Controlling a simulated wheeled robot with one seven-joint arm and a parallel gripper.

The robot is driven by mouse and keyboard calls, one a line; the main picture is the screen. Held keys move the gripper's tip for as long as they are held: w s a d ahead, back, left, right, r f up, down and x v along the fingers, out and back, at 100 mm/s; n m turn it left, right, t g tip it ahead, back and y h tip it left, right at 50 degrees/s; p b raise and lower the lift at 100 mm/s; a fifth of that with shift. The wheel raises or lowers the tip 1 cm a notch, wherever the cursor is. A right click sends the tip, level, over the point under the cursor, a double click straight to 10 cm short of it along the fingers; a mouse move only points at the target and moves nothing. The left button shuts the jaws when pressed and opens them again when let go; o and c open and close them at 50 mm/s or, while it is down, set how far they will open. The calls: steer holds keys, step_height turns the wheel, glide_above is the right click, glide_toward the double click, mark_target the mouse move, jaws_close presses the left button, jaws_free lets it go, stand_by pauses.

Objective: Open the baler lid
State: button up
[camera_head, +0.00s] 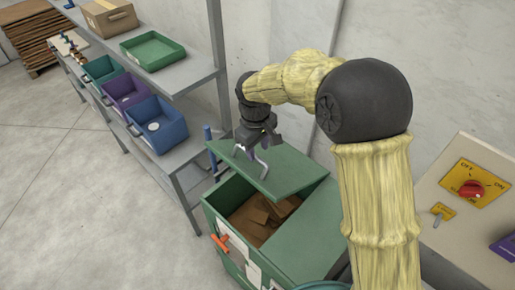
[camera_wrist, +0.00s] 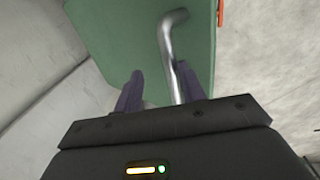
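The green baler (camera_head: 212,222) stands below my arm, with brown cardboard (camera_head: 262,216) visible inside. Its green lid (camera_head: 292,165) is partly raised and tilted, with a gap along the front. A bent metal handle (camera_head: 262,169) is on the lid; it also shows in the wrist view (camera_wrist: 167,38). My gripper (camera_head: 249,152) is at the lid, by the handle. In the wrist view, my gripper (camera_wrist: 158,78) has its fingers apart, with the handle bar between them, nearer the right finger. I cannot tell whether they touch.
A grey shelf (camera_head: 185,75) with blue (camera_head: 160,128), purple (camera_head: 125,92) and green bins stands at the left. A control box with a red OFF/ON knob (camera_head: 472,189) is at the right. An orange handle (camera_head: 220,242) is on the baler's front. The left floor is clear.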

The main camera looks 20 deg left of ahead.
steer(key=shift+w+r, duration=0.1)
steer(key=shift+w, duration=0.05)
steer(key=w+d+r+p, duration=0.1)
steer(key=w+r+p, duration=0.2)
steer(key=r, duration=0.6)
steer(key=w+d+r+p, duration=0.1)
steer(key=w+r+p, duration=0.2)
steer(key=r, duration=0.6)
steer(key=shift+w+d+p, duration=0.25)
steer(key=shift+w+p, duration=0.05)
steer(key=shift+w, duration=0.35)
stand_by(1.3)
steer(key=shift+r, duration=0.1)
stand_by(0.3)
steer(key=d+f+m+b, duration=0.4)
steer(key=d+f+b, duration=0.2)
steer(key=d+f, duration=0.45)
steer(key=s+d+f+m+t+b, duration=0.1)
steer(key=s+d+f+m+b, duration=0.4)
steer(key=d, duration=0.7)
steer(key=s+d+f+m+b, duration=0.5)
steer(key=s+d+f, duration=0.5)
steer(key=d+f, duration=0.2)
steer(key=shift+s+d+f+t+b, duration=0.2)
steer(key=shift+d+t+b, duration=0.2)
steer(key=shift+d+b, duration=0.3)
